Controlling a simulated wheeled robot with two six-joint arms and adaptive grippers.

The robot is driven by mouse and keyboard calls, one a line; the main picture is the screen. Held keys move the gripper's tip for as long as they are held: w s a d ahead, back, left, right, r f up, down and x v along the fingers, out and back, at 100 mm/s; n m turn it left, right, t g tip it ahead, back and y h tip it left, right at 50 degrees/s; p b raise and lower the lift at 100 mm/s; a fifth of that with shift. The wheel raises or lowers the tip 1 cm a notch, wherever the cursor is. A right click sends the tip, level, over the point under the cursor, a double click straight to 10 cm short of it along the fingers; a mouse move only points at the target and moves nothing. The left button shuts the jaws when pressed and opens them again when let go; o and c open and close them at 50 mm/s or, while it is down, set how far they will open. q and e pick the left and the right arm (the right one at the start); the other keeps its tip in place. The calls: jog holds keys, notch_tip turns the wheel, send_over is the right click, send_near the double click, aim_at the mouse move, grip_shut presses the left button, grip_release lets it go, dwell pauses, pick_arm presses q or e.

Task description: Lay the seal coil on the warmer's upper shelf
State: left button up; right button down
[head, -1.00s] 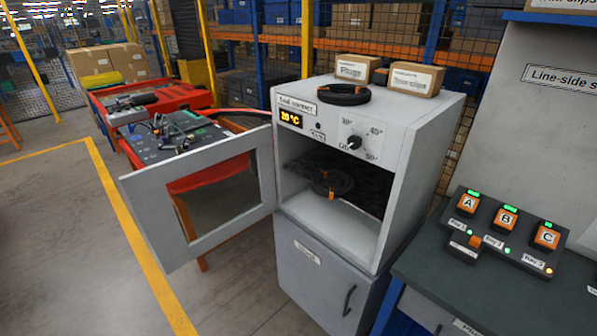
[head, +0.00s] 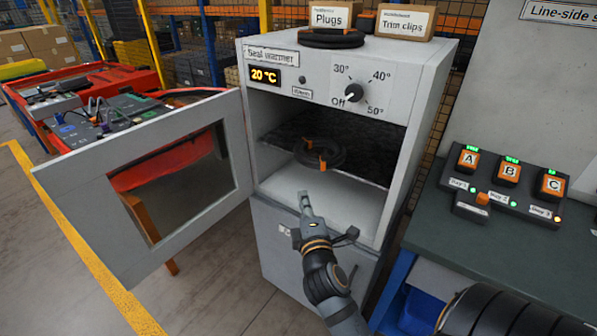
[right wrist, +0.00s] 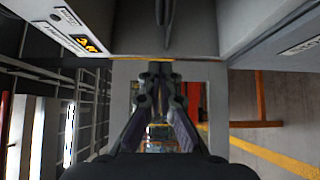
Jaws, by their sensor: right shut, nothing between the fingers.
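The seal warmer (head: 388,110) stands ahead with its windowed door (head: 90,185) swung open to the left. A black coil with orange clips (head: 334,154) lies inside, on the dark shelf (head: 378,172) above the pale floor. A second black coil (head: 318,42) lies on the warmer's top, partly behind its front edge; which is the task's coil I cannot tell. My right gripper (head: 304,200) is shut and empty, in front of the opening and below the shelf coil; its fingers also show in the right wrist view (right wrist: 160,80). My left gripper is not in view.
Plugs (head: 337,19) and Trim clips (head: 403,23) boxes stand on the warmer. The display reads 20 °C and the knob (head: 353,94) points to Off. A button box (head: 503,186) sits on the bench at right. Red carts (head: 90,85) stand behind the door.

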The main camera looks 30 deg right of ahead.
aim_at(319, 162)
jog(key=x, duration=0.4)
jog(key=d+p+x, duration=0.1)
jog(key=x, duration=0.3)
jog(key=s+d+p+x, duration=0.1)
jog(key=x, duration=0.3)
jog(key=shift+w+d, duration=0.15)
jog(key=shift+w, duration=0.05)
jog(key=shift+d, duration=0.25)
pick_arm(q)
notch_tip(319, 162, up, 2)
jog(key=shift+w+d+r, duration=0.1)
pick_arm(e)
jog(key=shift+w+d, duration=0.1)
jog(key=shift+d, duration=0.05)
jog(key=d, duration=0.1)
jog(key=w+d, duration=0.1)
jog(key=d, duration=0.1)
jog(key=w+d, duration=0.1)
jog(key=d, duration=0.1)
jog(key=shift+w+d, duration=0.1)
jog(key=shift+d, duration=0.15)
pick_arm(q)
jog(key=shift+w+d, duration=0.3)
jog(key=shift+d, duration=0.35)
